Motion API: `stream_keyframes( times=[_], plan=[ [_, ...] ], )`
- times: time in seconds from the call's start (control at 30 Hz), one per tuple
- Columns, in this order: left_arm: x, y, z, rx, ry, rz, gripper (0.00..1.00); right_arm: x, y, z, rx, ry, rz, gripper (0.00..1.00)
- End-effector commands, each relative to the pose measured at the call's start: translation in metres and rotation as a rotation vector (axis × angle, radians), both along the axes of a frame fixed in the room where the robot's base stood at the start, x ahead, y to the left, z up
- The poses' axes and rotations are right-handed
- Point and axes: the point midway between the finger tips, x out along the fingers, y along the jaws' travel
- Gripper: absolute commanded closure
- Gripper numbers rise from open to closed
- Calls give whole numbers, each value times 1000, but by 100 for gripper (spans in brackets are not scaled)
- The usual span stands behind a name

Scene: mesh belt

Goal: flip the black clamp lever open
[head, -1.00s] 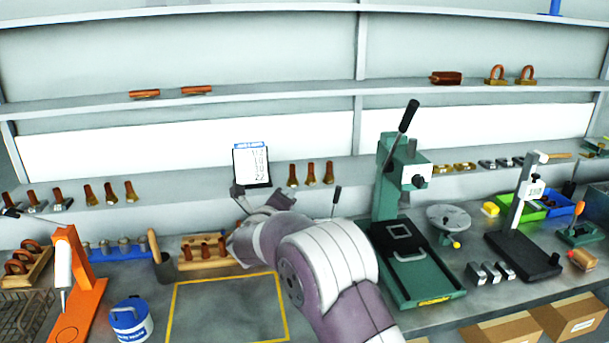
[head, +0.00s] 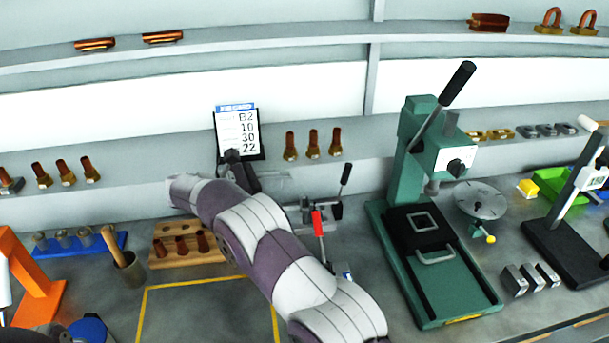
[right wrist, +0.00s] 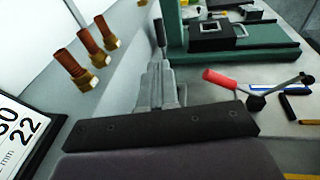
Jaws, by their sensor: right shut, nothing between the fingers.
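The black clamp lever (head: 345,175) stands nearly upright behind my right arm, its top leaning slightly right. In the right wrist view the lever (right wrist: 160,33) shows just beyond my fingertips. A red-handled lever (head: 318,224) stands in front of it and also shows in the right wrist view (right wrist: 220,79). My right gripper (head: 285,178) is shut and empty, to the left of the black lever. In the right wrist view its fingers (right wrist: 159,70) point toward that lever; I cannot tell whether they touch. My forearm hides part of the clamp area. My left gripper is not in view.
A green press (head: 425,240) stands right of the levers. A display card (head: 237,132) is behind my wrist. Copper-and-brass fittings (head: 313,143) stand on the ledge behind. A wooden rack (head: 180,257) and a yellow-outlined bench area (head: 205,310) lie left of my forearm.

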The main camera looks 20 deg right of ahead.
Motion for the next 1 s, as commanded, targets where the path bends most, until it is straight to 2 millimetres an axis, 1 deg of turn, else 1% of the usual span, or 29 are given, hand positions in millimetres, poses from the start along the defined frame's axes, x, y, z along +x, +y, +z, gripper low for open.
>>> stream_keyframes(
  times=[0.1, 0.4, 0.53, 0.7, 1.0],
  plan=[
    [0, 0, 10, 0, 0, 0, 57, -2, -23, 1, -1, 3, -5, 100],
    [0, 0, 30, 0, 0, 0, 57, -4, -87, -10, 0, 3, -2, 100],
    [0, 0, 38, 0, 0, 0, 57, -5, -108, -15, 1, 3, -2, 100],
    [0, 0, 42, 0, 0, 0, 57, -5, -123, -19, 1, 1, -1, 100],
    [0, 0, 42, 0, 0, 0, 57, -5, -126, -21, 1, 0, 0, 100]
  ],
)
